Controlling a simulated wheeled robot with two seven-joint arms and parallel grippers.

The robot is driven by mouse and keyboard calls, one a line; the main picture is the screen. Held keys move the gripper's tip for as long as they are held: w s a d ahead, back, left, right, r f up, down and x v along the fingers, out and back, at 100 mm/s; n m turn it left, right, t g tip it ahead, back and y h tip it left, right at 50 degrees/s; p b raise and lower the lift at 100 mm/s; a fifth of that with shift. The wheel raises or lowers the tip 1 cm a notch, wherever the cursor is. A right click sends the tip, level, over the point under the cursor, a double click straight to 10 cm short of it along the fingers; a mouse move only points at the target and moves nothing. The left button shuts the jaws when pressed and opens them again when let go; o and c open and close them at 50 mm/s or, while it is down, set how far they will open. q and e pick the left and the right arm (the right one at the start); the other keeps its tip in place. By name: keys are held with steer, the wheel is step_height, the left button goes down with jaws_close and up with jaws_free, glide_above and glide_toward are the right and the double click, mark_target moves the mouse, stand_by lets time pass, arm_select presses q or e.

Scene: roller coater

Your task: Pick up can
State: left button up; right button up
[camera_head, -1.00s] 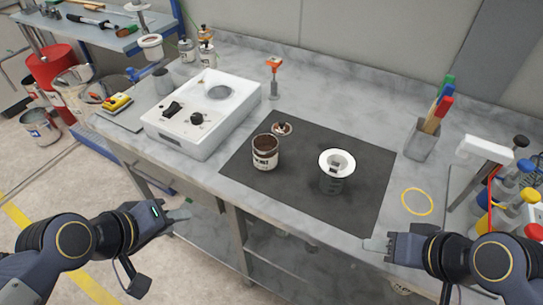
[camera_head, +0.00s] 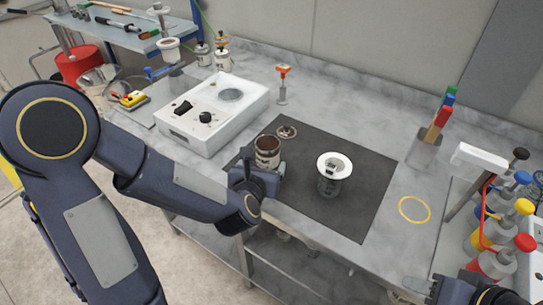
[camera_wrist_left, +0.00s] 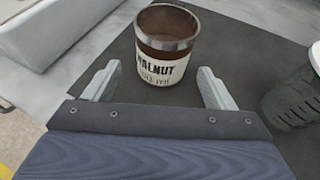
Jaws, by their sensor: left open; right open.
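The can (camera_head: 267,150) is open at the top, brown inside, with a pale label reading "WALNUT". It stands upright on the dark mat (camera_head: 330,222). In the left wrist view the can (camera_wrist_left: 165,62) stands just ahead of and between the two fingers of my left gripper (camera_wrist_left: 158,88), which are spread apart. In the head view my left gripper (camera_head: 262,176) is at the near side of the can and hides its lower part. My right gripper (camera_head: 420,286) is at the bottom right, far from the can, and is mostly cut off by the frame.
A lid (camera_head: 286,132) lies behind the can. A dark cup with a white funnel (camera_head: 333,166) stands to its right, also in the left wrist view (camera_wrist_left: 296,98). A white hotplate-like device (camera_head: 213,115) is behind left. Bottles (camera_head: 497,255) stand at the right edge.

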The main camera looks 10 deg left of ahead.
mark_target(270, 144)
arm_select(q)
steer(key=p+x, duration=0.1)
steer(key=x, duration=0.5)
steer(key=shift+d+r+p, duration=0.1)
steer(key=shift+d+p, duration=0.05)
steer(key=shift+p, duration=0.2)
steer(key=c, duration=1.1)
steer(key=shift+r, duration=0.1)
steer(key=shift+c, duration=0.2)
steer(key=shift+r, duration=0.45)
step_height(270, 144, up, 3)
steer(key=shift+f, duration=0.2)
steer(key=w+d+r+v, duration=0.1)
steer(key=d+r+v, duration=0.1)
steer(key=v, duration=1.4)
steer(key=shift+r+p, duration=0.4)
steer(key=shift+r, duration=0.35)
